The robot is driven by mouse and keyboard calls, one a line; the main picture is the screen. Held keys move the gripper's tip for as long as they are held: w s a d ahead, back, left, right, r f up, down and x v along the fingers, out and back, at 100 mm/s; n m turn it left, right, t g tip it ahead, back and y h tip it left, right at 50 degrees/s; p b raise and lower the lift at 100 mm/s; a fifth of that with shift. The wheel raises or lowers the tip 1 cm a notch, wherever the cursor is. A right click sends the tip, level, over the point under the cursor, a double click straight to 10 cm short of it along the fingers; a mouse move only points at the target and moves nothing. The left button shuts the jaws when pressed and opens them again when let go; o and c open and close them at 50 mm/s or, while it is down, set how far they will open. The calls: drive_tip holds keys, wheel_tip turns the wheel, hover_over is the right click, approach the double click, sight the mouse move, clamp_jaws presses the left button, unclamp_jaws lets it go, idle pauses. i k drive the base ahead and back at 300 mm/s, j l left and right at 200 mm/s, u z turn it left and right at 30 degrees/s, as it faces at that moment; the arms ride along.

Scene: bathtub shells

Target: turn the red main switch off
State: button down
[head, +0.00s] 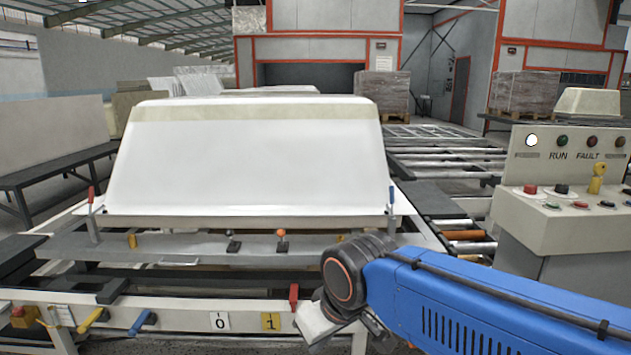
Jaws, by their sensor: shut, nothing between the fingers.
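A red handle (294,297) stands about upright on the front rail of the frame, just right of a yellow plate marked 1 (270,322). A white plate marked 0 (220,321) is further left on the same rail. I take this handle for the main switch; its lower end is hard to make out. My gripper (312,328) is at the end of the blue arm, close to the right of the red handle in the picture. It is shut and empty. The wrist hides part of its fingers, and I cannot tell whether it touches the handle.
Yellow (92,320) and blue (142,321) handles sit left on the rail. A control console (560,225) with buttons and lamps stands at right.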

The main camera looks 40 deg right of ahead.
sight(531, 189)
drive_tip(key=z, duration=2.1)
